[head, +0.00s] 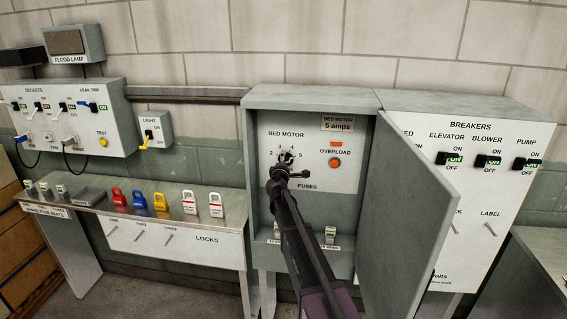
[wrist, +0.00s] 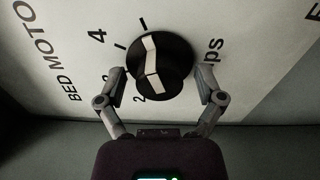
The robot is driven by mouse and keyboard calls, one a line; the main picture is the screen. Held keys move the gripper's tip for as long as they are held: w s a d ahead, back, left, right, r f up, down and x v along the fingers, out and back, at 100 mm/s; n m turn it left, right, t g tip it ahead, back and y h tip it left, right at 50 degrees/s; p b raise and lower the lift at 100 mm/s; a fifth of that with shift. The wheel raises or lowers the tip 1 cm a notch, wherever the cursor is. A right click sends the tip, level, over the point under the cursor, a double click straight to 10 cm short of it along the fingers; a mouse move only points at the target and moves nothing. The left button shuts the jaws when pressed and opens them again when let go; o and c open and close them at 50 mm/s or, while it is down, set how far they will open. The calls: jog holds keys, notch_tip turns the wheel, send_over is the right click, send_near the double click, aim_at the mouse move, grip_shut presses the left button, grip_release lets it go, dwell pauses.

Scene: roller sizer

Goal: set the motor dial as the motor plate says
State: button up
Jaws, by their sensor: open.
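The black motor dial (head: 286,157) is on the panel under the words BED MOTOR, with numbers 2 to 5 around it. The motor plate (head: 338,123) at the upper right reads "BED MOTOR 5 amps". In the wrist view the dial (wrist: 165,64) has a white stripe, its upper end near a tick whose number is not visible. I cannot tell which end is the pointer. My gripper (wrist: 160,82) is open, one finger on each side of the dial's lower part; contact is unclear. In the head view my gripper (head: 282,174) partly hides the dial.
The cabinet door (head: 400,215) stands open on the right, close to my arm. An orange overload button (head: 335,162) is right of the dial; fuses (head: 330,235) are below. A lock shelf (head: 175,213) stands left, the breaker panel (head: 480,200) right.

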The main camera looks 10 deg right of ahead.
jog(key=v, duration=1.2)
dwell(0.3)
jog(key=s+d+f+m+g+h, duration=0.1)
jog(key=s+d+f+m+g, duration=0.45)
jog(key=s, duration=0.25)
jog(key=s+d+f+m+g+h, duration=0.1)
jog(key=s+d+f+m+g, duration=0.3)
jog(key=s+f+m, duration=0.3)
jog(key=s+a+f+m+g+y, duration=0.1)
jog(key=s+a+f+g+y, duration=0.1)
jog(key=s, duration=0.4)
jog(key=s+a+f+m+g+y, duration=0.1)
jog(key=s+a+f+g+y, duration=0.1)
jog(key=s, duration=0.5)
jog(key=s+a+f+m+g+y, duration=0.1)
jog(key=s+a+f+g+y, duration=0.1)
jog(key=s, duration=0.4)
jog(key=shift+s+g+y, duration=0.2)
jog(key=shift+g+y, duration=0.6)
jog(key=shift+g, duration=0.05)
jog(key=shift+a, duration=0.1)
